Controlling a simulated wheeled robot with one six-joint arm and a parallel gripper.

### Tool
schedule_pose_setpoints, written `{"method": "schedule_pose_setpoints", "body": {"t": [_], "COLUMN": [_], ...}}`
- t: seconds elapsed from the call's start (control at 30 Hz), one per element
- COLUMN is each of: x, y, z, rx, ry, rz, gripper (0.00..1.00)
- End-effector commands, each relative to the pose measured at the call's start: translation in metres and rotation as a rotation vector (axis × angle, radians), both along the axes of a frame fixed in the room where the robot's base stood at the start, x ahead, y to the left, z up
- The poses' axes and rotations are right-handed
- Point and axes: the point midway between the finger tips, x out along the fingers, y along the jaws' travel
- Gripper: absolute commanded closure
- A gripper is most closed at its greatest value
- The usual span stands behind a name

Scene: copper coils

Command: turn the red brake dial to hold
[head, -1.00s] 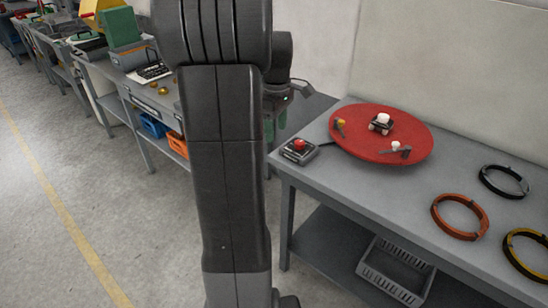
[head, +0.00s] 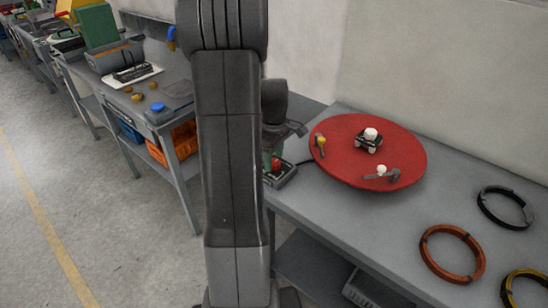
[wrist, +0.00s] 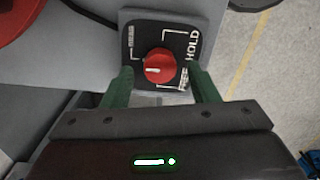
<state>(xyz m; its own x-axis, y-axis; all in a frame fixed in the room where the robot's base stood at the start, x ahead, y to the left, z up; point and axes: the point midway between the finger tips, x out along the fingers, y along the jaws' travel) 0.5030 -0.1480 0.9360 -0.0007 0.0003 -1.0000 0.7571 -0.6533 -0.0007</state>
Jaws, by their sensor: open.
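The red brake dial (wrist: 159,65) sits on a black labelled plate (wrist: 184,30) in the wrist view. Its white mark points left in the picture, while the word HOLD is on the right side of the plate. My gripper (wrist: 160,76) is open, with one green finger on each side of the dial and a visible gap at both sides. In the head view the dial (head: 276,163) is on a small grey box (head: 283,177) at the bench corner, partly hidden by my arm and gripper (head: 268,160).
A red round turntable (head: 340,168) with small clamps stands just right of the box. Several coils, including an orange one (head: 452,254), lie farther right on the grey bench (head: 350,220). Another bench with bins stands at the left, across a floor gap.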

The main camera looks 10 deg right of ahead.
Motion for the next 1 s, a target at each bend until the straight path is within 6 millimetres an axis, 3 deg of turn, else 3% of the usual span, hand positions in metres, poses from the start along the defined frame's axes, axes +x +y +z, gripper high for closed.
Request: {"method": "schedule_pose_setpoints", "body": {"t": [0.37,0.6,1.0], "x": [0.0,0.0,0.0001], "y": [0.0,0.0,-0.0001], "z": [-0.0067,-0.0065,-0.0064], "rx": [0.0,0.0,0.0], "ry": [0.0,0.0,0.0], "rz": [0.0,0.0,-0.067], "gripper": [0.46,0.91,0.91]}}
